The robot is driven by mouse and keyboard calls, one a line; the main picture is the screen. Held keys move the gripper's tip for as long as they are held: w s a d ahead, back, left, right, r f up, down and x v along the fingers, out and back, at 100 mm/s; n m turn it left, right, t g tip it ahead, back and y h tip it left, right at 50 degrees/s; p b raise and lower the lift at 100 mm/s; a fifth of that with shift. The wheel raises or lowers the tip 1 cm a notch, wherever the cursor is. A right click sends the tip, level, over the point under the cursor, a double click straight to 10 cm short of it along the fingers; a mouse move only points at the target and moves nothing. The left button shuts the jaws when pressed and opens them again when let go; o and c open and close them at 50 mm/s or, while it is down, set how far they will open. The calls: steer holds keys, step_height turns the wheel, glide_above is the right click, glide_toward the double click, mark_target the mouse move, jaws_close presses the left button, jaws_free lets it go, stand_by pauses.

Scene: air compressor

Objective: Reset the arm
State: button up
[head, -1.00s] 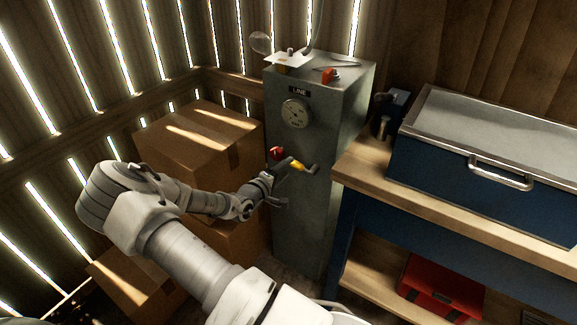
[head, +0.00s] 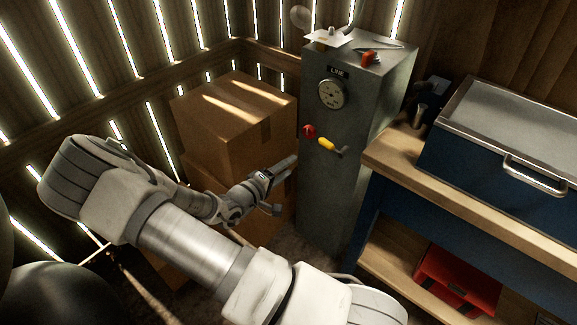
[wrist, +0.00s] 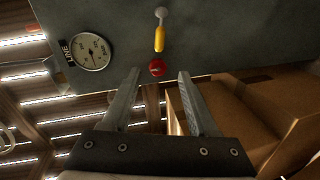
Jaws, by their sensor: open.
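My gripper (head: 284,187) is left of the grey-green cabinet (head: 345,205) and in front of the cardboard boxes in the head view. In the wrist view my gripper (wrist: 155,100) is open, with nothing between its two fingers. The cabinet's front carries a gauge (head: 332,93) under a "LINE" label, a red knob (head: 309,131) and a yellow-handled lever (head: 327,145). The wrist view also shows the gauge (wrist: 90,52), the red knob (wrist: 157,68) and the yellow lever (wrist: 159,38) beyond the fingertips, apart from them.
Stacked cardboard boxes (head: 225,130) stand left of the cabinet. A workbench (head: 400,160) with a blue metal chest (head: 480,165) stands at the right, with a red case (head: 455,280) on its lower shelf. A dark rounded object (head: 50,295) is at the lower left.

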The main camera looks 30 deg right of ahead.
stand_by(0.3)
steer(key=w+a+r+m+y, duration=0.1)
steer(key=a+r+m+y, duration=0.1)
steer(key=a+r+y, duration=0.35)
steer(key=w+a+r+m+y, duration=0.1)
steer(key=w+a+r+y, duration=0.15)
steer(key=a+y, duration=0.6)
steer(key=s+a+r+y, duration=0.3)
steer(key=s+a+r, duration=0.2)
steer(key=s+r, duration=0.5)
steer(key=s+d+r+h, duration=0.1)
steer(key=s+d+r, duration=0.2)
steer(key=s+r, duration=0.35)
steer(key=s+d+r+h, duration=0.2)
steer(key=s+r, duration=0.1)
steer(key=s, duration=0.7)
step_height(320, 180, up, 12)
steer(key=p, duration=1.2)
steer(key=shift+w+d+r+g+p, duration=0.15)
steer(key=shift+w+g+p, duration=0.05)
steer(key=shift+g+p, duration=0.2)
